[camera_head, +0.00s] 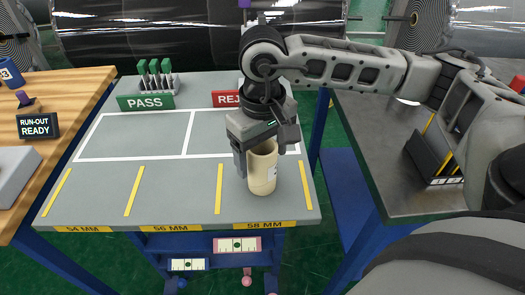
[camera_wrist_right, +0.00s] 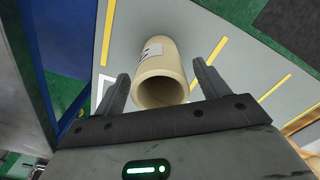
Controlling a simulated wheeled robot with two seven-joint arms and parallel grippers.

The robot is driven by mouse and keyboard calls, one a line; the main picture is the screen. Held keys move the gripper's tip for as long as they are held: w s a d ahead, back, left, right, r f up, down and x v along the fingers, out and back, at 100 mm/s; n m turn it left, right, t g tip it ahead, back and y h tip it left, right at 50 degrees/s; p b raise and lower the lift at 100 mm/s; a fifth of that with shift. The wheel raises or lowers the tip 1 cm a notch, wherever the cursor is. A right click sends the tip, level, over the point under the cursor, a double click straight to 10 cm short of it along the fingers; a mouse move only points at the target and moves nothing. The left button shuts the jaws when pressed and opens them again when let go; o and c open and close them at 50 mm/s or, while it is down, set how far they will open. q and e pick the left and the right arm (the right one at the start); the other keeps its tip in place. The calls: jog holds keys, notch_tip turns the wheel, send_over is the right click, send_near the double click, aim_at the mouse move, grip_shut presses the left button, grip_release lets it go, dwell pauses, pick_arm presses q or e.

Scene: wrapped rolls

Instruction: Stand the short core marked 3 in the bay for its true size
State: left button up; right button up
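A short cream core (camera_head: 262,172) stands upright in the bay marked 58 MM (camera_head: 264,225), between two yellow lines. A white label shows on its side; I cannot read its number. My right gripper (camera_head: 262,146) is just above the core, pointing down. In the right wrist view the core (camera_wrist_right: 160,75) shows its open end between the two fingers (camera_wrist_right: 162,88), with a gap on each side. The gripper is open. Bays marked 56 MM (camera_head: 170,228) and 54 MM (camera_head: 82,229) are empty. My left gripper is out of view.
A green PASS sign (camera_head: 146,102) and a red REJ sign (camera_head: 226,98), partly hidden by my arm, stand at the back of the grey table (camera_head: 110,190). A wooden bench (camera_head: 50,130) is at left. A dark grey bench (camera_head: 380,150) is at right.

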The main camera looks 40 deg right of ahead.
jog(key=shift+r, duration=0.15)
notch_tip(320, 180, up, 12)
dwell(0.5)
dwell(0.5)
